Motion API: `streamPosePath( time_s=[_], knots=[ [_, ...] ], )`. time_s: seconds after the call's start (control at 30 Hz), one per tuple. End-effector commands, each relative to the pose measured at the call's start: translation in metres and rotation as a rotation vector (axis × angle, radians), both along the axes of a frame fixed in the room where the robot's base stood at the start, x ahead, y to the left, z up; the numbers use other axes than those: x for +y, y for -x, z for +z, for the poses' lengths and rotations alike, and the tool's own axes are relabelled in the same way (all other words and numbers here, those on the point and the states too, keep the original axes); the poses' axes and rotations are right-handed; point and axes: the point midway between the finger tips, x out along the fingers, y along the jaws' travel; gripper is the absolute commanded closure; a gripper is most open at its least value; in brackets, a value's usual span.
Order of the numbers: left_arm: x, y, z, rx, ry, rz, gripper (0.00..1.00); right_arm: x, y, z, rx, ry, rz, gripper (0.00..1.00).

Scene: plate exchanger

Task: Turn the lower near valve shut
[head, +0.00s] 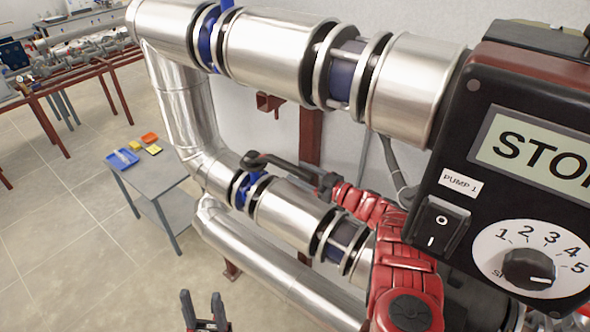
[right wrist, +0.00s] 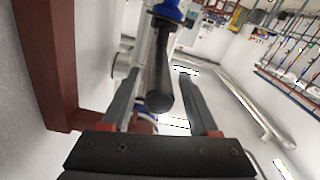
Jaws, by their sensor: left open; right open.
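The lower valve (head: 250,188) has a blue body on the lower silver pipe. Its black lever (head: 262,158) reaches right, toward my right gripper. In the right wrist view the lever (right wrist: 160,75) runs lengthwise between the two fingers of my right gripper (right wrist: 160,95). The fingers stand apart, with the lever between them and gaps visible at both sides. In the head view that gripper (head: 312,176) is small and partly merged with the dark lever. My left gripper (head: 202,300) is open and empty at the bottom, over the floor.
A pump box (head: 440,218) with a STOP display and dial fills the right side. The upper pipe (head: 265,55) has another blue valve (head: 208,38). A red post (head: 310,135) stands behind the pipes. A grey side table (head: 160,185) stands left, with free floor around it.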

Motion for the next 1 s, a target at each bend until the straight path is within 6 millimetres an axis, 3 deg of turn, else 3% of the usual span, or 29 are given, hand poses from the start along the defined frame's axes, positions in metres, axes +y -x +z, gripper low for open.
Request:
streamPosePath(
  time_s=[0.3, 0.6, 0.93, 1.0],
  knots=[
    [0.000, 0.000, -0.007, 0.000, 0.000, 0.000, 0.50, 0.018, -0.015, -0.003, 0.003, 0.002, -0.002, 0.39],
    [0.000, 0.000, -0.007, 0.000, 0.000, 0.000, 0.50, 0.020, -0.016, -0.001, 0.002, 0.001, -0.003, 0.39],
    [0.000, 0.000, -0.007, 0.000, 0.000, 0.000, 0.50, 0.020, -0.016, -0.001, 0.002, 0.001, -0.003, 0.97],
    [0.000, 0.000, -0.007, 0.000, 0.000, 0.000, 0.50, 0.020, -0.016, -0.001, 0.002, 0.002, -0.003, 1.00]
  ],
)
